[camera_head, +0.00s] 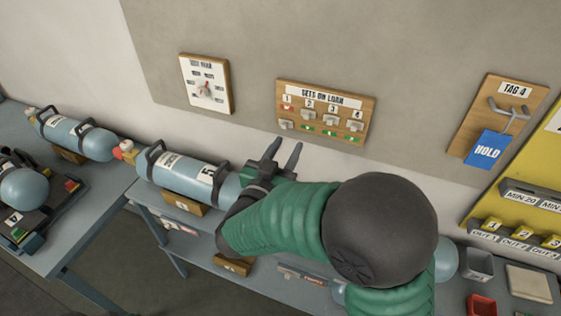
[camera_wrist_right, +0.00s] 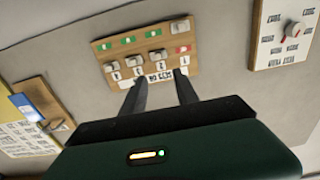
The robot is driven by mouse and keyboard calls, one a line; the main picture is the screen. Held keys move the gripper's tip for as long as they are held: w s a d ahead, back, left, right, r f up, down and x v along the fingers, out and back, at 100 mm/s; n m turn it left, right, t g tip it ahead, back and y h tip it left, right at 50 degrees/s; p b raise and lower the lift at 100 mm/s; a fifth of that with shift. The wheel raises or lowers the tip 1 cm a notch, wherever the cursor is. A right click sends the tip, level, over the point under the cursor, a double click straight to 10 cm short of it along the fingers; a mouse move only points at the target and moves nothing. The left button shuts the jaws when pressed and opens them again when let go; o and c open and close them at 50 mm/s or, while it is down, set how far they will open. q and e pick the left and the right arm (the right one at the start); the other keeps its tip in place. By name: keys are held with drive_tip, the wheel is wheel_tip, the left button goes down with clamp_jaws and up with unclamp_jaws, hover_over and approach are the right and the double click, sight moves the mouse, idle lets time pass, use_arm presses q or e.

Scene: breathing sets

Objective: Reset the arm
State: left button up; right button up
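My right gripper (camera_head: 281,158) is open and empty in the head view, its two dark fingers pointing up towards the wall below the "SETS ON LOAN" board (camera_head: 325,112). My green right arm reaches in from the lower right and covers part of the bench. In the right wrist view the two fingers (camera_wrist_right: 160,92) stand apart with nothing between them. The same board (camera_wrist_right: 148,55) shows upside down beyond the fingertips. My left gripper is not in view.
Blue cylinders (camera_head: 187,174) lie in cradles along the benches. A dial board (camera_head: 205,84) hangs on the wall, and a blue "HOLD" tag (camera_head: 487,150) hangs from a hook at right. A red tray (camera_head: 481,305) and a grey bin (camera_head: 478,265) stand at lower right.

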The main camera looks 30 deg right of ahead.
drive_tip(key=v, duration=0.3)
drive_tip(key=shift+s+a, duration=0.15)
drive_tip(key=shift+a, duration=0.15)
drive_tip(key=shift+d, duration=0.1)
